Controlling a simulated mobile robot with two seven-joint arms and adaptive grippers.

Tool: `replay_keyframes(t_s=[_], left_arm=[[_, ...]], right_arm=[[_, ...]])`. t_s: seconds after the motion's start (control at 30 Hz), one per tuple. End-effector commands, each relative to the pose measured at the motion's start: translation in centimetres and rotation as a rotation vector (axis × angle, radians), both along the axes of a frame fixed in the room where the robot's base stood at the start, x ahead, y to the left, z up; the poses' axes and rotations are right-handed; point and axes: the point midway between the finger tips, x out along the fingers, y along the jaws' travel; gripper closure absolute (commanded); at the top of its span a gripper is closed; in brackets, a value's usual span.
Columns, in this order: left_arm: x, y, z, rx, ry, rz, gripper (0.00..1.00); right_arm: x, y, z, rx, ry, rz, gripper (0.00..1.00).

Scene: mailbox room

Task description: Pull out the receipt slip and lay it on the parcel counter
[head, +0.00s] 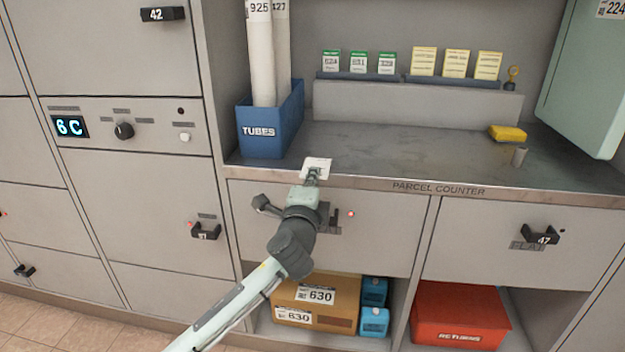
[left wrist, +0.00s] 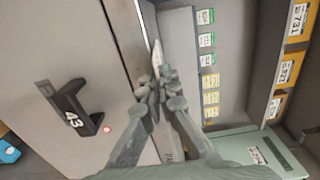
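The receipt slip (head: 317,165) is a small white piece in the head view, at the front edge of the parcel counter (head: 420,155). My left gripper (head: 313,176) is shut on its near end. In the left wrist view the slip (left wrist: 157,55) shows nearly edge-on, sticking out past the closed fingertips (left wrist: 157,82). The slip is over or just above the counter's edge; I cannot tell whether it touches the grey top. My right gripper is in neither view.
A blue TUBES box (head: 270,130) with tall white tubes stands left of the slip. The middle of the counter is clear. Drawer handles (head: 540,234) jut out below.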

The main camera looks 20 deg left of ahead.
Motion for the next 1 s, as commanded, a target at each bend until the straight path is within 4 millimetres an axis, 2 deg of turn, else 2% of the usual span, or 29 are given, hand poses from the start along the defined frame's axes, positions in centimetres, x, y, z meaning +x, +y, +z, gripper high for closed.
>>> replay_keyframes(t_s=[0.27, 0.53, 1.0], left_arm=[[0.09, 0.03, -0.03, -0.001, 0.0, 0.0, 1.0], [0.07, 0.01, -0.04, 0.0, 0.0, 0.0, 0.71], [0.07, 0.02, -0.07, 0.0, 0.001, 0.0, 0.71]], right_arm=[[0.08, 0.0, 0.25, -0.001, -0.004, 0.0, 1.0], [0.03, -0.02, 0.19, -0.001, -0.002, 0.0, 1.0], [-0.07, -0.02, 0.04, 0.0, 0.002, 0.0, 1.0]])
